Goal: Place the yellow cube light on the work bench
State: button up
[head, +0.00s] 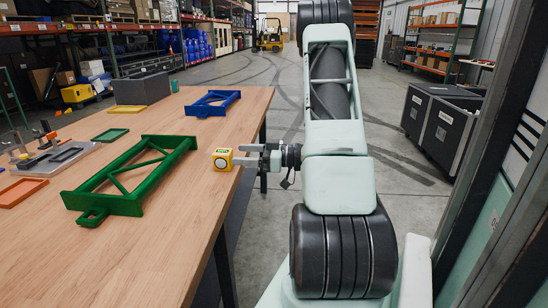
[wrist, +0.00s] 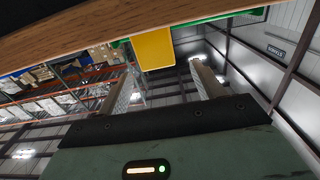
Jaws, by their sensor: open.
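The yellow cube light (head: 222,159) sits on the wooden work bench (head: 185,240), close to its right edge. It has a pale label on its front face. My gripper (head: 240,159) is just right of the cube at about its height, jaws pointing left at it. In the wrist view, the gripper (wrist: 164,72) shows two spread fingers with nothing between them. The cube (wrist: 153,50) lies just beyond the fingertips, nearer the left finger, against the bench's wooden surface (wrist: 90,25). I see no contact between fingers and cube.
A green frame (head: 130,180) lies on the bench left of the cube. A blue frame (head: 213,103), a grey box (head: 142,88) and several small trays lie farther back and left. Bare wood surrounds the cube toward the front. Black cases (head: 445,125) stand on the floor at right.

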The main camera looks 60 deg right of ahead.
jog(key=shift+o, duration=0.4)
jog(key=v, duration=0.8)
jog(key=shift+s, duration=0.25)
jog(key=g+h+p, duration=0.5)
jog(key=g+p, duration=0.7)
jog(key=p, duration=1.6)
send_near(223, 151)
jog(key=shift+g, duration=0.3)
jog(key=x, duration=0.4)
jog(key=w+b+x, duration=0.1)
jog(key=x, duration=0.1)
jog(key=shift+w+a, duration=0.1)
jog(key=shift+a, duration=0.35)
jog(key=shift+s+d+p+x, duration=0.15)
jog(key=shift+p+x, duration=0.05)
jog(key=shift+x, duration=1.2)
jog(key=shift+s+d+p+x, duration=0.1)
jog(key=shift+d+p+x, duration=0.1)
jog(key=shift+x, duration=1.15)
jog(key=shift+f, duration=0.15)
jog(key=c, duration=1.3)
